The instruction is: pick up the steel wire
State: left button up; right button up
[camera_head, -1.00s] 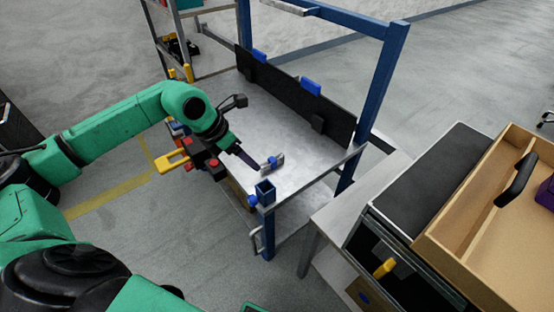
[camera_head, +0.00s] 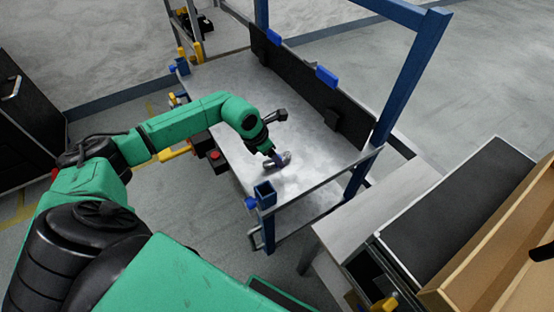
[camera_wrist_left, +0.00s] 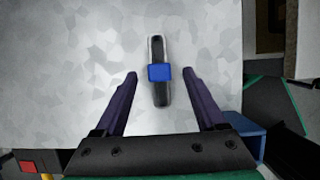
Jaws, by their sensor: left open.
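The steel wire (camera_wrist_left: 158,94) appears to be the short grey and dark piece with a blue band round its middle. It lies on the metal tabletop (camera_head: 225,85), near the blue corner post in the head view (camera_head: 285,160). My left gripper (camera_wrist_left: 160,75) is open, with its dark purple fingers either side of the piece in the left wrist view. The piece lies lengthwise between them and reaches past the fingertips; I see no contact. In the head view the hand points down at the piece and partly hides it.
A blue frame post (camera_head: 402,85) and a dark back panel (camera_head: 325,100) bound the table. A short blue square socket (camera_head: 265,194) stands at the near corner. A wooden tray (camera_head: 485,245) is at the right. The tabletop around the piece is mostly clear.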

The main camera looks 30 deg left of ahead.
pick_arm(q)
jog(key=shift+x, duration=0.9)
jog(key=shift+r, duration=0.1)
jog(key=shift+f+b, duration=0.25)
jog(key=shift+b, duration=0.05)
grip_shut()
